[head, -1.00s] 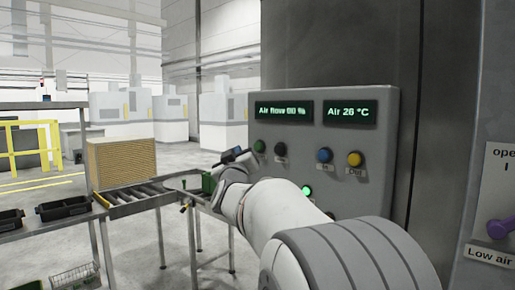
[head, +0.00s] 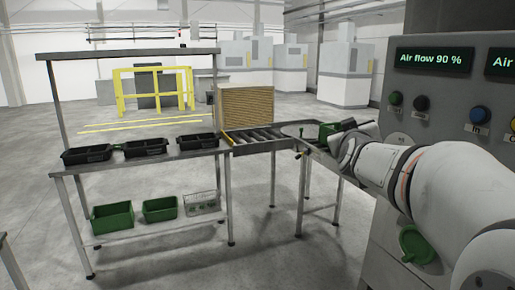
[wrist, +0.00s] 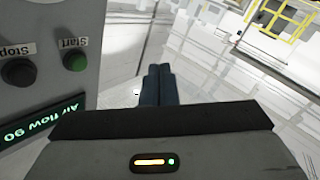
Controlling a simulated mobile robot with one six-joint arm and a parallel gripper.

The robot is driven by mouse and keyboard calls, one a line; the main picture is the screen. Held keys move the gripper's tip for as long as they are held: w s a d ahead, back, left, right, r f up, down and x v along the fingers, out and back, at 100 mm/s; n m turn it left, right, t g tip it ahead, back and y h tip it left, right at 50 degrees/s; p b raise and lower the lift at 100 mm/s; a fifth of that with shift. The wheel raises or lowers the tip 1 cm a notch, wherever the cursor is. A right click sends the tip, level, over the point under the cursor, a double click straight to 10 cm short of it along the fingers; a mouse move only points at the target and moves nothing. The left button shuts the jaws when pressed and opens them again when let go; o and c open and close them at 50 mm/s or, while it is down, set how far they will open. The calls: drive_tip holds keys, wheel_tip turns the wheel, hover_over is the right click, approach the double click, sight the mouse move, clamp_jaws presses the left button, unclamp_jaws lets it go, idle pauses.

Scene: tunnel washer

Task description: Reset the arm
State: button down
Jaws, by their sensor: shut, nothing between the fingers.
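My arm reaches in from the right of the head view, in front of the grey control panel (head: 393,75). My gripper (head: 350,127) is beside the panel's left edge in that view. The wrist view shows its two dark fingers (wrist: 158,75) together with nothing between them, pointing into open space. There the panel (wrist: 70,30) stands to the left of the fingers and apart from them. It has a green Start button (wrist: 75,60), a black Stop button (wrist: 19,71) and a lit display (wrist: 45,122). The display (head: 431,59) reads "Air flow 90 %" in the head view.
A roller conveyor (head: 255,136) carries a stacked brown block (head: 247,108). A green container (head: 328,131) is near my gripper in the picture. A workbench (head: 190,156) holds black trays (head: 146,148), with green bins (head: 112,217) below.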

drive_tip(key=s+a+f+g+y, duration=0.55)
drive_tip(key=s+a+f, duration=0.35)
drive_tip(key=s+f, duration=0.4)
drive_tip(key=s+a+f+g, duration=0.1)
drive_tip(key=s+f+g, duration=0.3)
drive_tip(key=s+f, duration=0.3)
drive_tip(key=s+a+f+m+g, duration=0.1)
drive_tip(key=s+f+g, duration=0.3)
drive_tip(key=s+f, duration=0.3)
drive_tip(key=s, duration=0.5)
drive_tip(key=shift+m, duration=0.3)
drive_tip(key=shift+a+g+h, duration=0.1)
drive_tip(key=shift+g+h, duration=0.15)
